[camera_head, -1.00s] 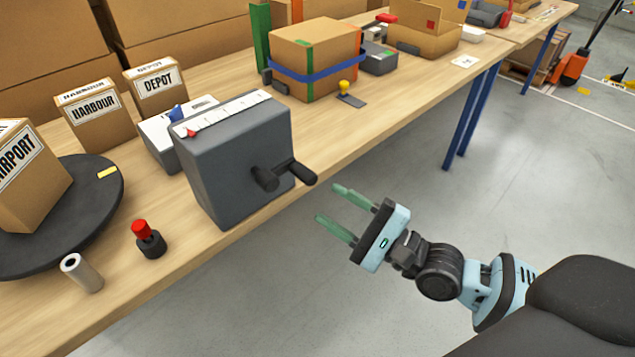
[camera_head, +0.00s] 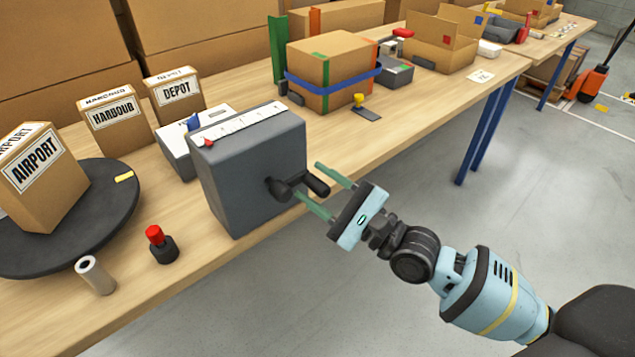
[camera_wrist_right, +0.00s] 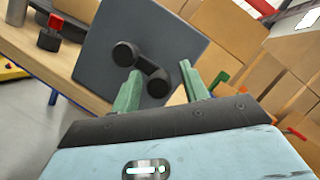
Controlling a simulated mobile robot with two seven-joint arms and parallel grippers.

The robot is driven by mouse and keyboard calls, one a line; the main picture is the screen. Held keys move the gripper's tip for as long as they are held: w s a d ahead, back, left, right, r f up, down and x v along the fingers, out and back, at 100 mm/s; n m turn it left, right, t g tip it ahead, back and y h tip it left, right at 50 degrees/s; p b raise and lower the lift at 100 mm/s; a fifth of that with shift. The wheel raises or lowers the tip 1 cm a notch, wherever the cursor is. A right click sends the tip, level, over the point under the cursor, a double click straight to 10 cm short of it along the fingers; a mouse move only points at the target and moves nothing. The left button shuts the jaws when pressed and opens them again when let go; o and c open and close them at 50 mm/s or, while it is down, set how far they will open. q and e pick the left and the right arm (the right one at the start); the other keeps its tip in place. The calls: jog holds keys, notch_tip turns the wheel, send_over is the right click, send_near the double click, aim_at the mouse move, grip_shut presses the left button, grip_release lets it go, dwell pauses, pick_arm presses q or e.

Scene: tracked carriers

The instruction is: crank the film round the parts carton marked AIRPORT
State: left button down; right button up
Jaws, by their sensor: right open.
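The carton marked AIRPORT (camera_head: 48,200) stands on a dark round turntable (camera_head: 100,220) at the left. The grey crank box (camera_head: 245,175) stands right of it, with a row of white marks and a red pointer on top. Its black crank handle (camera_head: 317,184) sticks out of the face towards my right gripper (camera_head: 322,186). The right gripper is open and empty, its green fingers on either side of the handle's end, close to it. In the right wrist view the crank handle (camera_wrist_right: 158,84) shows between the fingertips; I cannot tell whether they touch it. My left gripper is out of view.
A red-topped black knob (camera_head: 160,245) and a white roll (camera_head: 95,275) stand at the table's front edge. Cartons marked HARBOUR (camera_head: 115,125) and DEPOT (camera_head: 175,95) stand behind. A blue-strapped carton (camera_head: 330,75) is further right. Floor in front of the table is clear.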

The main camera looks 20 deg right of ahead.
jog(key=shift+w+a, duration=0.15)
jog(key=shift+w, duration=0.05)
grip_shut()
jog(key=shift+r, duration=0.1)
